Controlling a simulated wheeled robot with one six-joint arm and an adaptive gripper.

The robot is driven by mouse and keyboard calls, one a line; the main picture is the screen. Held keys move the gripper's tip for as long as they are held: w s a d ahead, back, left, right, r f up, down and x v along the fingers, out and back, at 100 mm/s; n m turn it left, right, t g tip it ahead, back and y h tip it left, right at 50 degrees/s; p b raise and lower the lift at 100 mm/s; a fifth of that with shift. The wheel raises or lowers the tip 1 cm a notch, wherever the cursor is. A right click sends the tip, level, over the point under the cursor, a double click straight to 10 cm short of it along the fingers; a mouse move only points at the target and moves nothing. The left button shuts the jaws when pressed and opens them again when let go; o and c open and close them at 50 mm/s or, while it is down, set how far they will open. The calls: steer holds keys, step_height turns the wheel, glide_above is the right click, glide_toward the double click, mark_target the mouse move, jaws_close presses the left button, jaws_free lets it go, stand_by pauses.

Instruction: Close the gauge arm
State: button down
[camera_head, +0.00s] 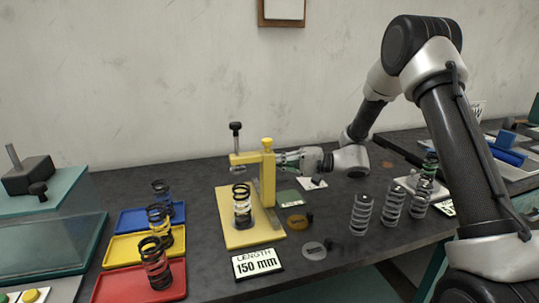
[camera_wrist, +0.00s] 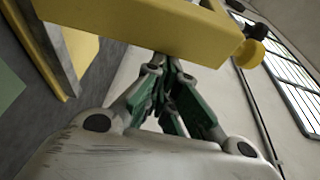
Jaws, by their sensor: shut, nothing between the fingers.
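The yellow gauge (camera_head: 268,172) stands on a yellow base plate (camera_head: 231,226) in the middle of the table. Its yellow arm (camera_head: 246,158) reaches left from the post above a spring (camera_head: 242,205) that stands upright on the plate. A black-knobbed screw (camera_head: 236,130) rises from the arm's left end. My gripper (camera_head: 284,161) is at the right of the post, its fingers pointing left. In the wrist view my green-padded fingers (camera_wrist: 166,68) are together and empty, with their tips at the yellow bar (camera_wrist: 150,25). Whether they touch it I cannot tell.
Red (camera_head: 170,285), yellow (camera_head: 118,250) and blue (camera_head: 135,219) trays, each with a spring, lie left. Three springs (camera_head: 391,206) stand right. Round discs (camera_head: 314,250) and a "LENGTH 150 mm" sign (camera_head: 257,263) lie near the front.

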steer(key=s, duration=0.2)
steer(key=s+d, duration=0.1)
steer(key=s, duration=0.1)
steer(key=shift+f, duration=0.1)
steer(key=shift+w, duration=0.1)
